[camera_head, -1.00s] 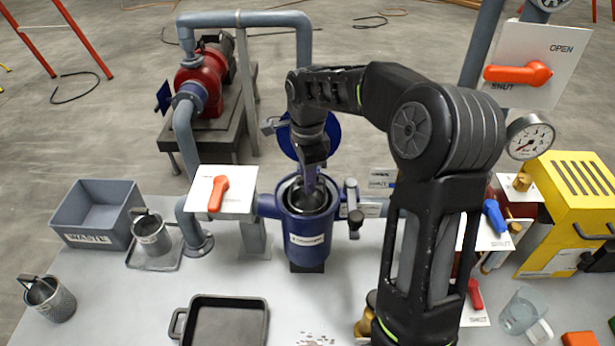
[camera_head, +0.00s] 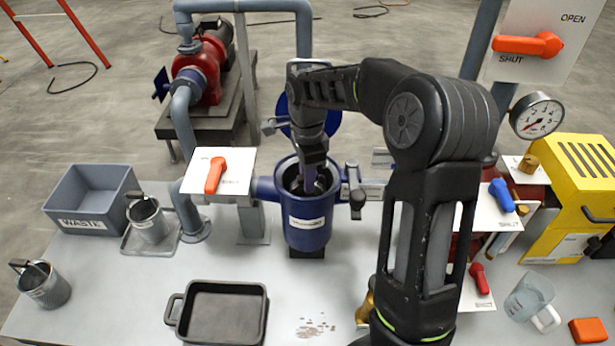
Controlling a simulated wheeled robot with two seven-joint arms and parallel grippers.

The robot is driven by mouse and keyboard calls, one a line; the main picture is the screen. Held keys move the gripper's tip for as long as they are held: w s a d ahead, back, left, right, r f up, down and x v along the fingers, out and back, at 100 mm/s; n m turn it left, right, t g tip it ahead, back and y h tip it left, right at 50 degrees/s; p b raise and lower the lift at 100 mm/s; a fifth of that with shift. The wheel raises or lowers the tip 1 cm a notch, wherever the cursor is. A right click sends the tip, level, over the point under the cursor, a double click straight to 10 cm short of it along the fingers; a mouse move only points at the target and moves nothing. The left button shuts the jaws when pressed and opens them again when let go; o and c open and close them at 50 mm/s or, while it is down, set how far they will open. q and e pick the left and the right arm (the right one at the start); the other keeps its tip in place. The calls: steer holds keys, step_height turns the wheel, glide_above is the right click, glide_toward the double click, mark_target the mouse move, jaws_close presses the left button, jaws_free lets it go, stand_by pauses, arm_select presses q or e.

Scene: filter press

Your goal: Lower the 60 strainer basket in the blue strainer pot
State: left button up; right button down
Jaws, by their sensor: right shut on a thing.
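The blue strainer pot (camera_head: 306,232) stands upright in the middle of the bench, its lid (camera_head: 322,122) swung up behind it. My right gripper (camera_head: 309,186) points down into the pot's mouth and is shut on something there. The held thing is mostly hidden by the gripper and the pot wall; a dark rim shows inside the mouth, and I cannot read a number on it. Two other metal baskets with handles are in view: one (camera_head: 149,224) on a small tray, one (camera_head: 46,288) at the bench's left edge. My left gripper is not in view.
A grey waste bin (camera_head: 78,223) stands at the left. A black pan (camera_head: 228,285) and a brownish wet patch (camera_head: 316,328) lie in front of the pot. An orange-handled valve plate (camera_head: 231,171) stands close left of the pot. A clear jug (camera_head: 527,300) and yellow box (camera_head: 571,205) are at right.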

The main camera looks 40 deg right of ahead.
stand_by(0.3)
steer(key=c, duration=1.3)
jaws_free()
step_height(320, 180, up, 5)
steer(key=p, duration=0.4)
steer(key=shift+r, duration=0.15)
steer(key=shift+r+p, duration=2)
steer(key=shift+r, duration=0.45)
steer(key=shift+f, duration=0.1)
